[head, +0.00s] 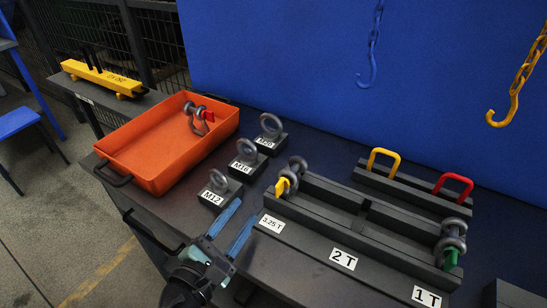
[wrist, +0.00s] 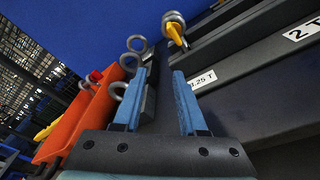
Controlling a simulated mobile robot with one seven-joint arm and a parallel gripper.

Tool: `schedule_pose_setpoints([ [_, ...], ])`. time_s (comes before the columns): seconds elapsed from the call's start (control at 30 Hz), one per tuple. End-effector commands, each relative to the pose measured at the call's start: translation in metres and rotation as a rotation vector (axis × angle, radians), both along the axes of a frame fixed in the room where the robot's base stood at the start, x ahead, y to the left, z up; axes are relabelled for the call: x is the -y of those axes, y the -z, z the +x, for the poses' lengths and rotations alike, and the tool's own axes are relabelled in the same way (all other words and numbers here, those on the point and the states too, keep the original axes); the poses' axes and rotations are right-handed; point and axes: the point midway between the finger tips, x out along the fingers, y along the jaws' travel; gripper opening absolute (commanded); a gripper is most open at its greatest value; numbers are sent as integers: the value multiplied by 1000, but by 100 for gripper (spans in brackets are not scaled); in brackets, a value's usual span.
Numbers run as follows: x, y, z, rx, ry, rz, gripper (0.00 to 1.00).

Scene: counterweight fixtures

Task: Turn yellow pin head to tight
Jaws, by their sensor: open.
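The yellow pin head (head: 282,187) is on a grey shackle (head: 298,168) at the left end of the dark rack (head: 318,244), behind the "3.25 T" label. In the wrist view the yellow pin head (wrist: 176,34) shows beyond my fingertips, pointing down and slightly right. Its shackle (wrist: 172,17) is partly visible behind it. My gripper (head: 247,209) has blue fingers and is open and empty, in front of and left of the pin head, apart from it. In the wrist view my gripper (wrist: 160,72) has a clear gap between its fingers.
Eye bolts on blocks labelled M12 (head: 211,198), M16 (head: 240,171) and M20 (head: 268,144) stand close left of the rack. An orange tray (head: 150,180) holds a red-pinned shackle (head: 203,118). A green-pinned shackle (head: 451,248) sits at the rack's right end. Hooks hang behind.

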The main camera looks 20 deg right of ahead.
Motion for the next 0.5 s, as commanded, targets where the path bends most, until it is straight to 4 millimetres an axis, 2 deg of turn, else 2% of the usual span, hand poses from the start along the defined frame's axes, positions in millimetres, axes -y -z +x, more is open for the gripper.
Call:
schedule_pose_setpoints([
  [0.03,-2,-11,-12,-104,21,-104,41],
  [0.23,-15,-10,-46,-385,64,-429,41],
  [0.37,-21,-10,-56,-463,74,-528,41],
  [0.5,-17,-9,-54,-481,79,-554,41],
])
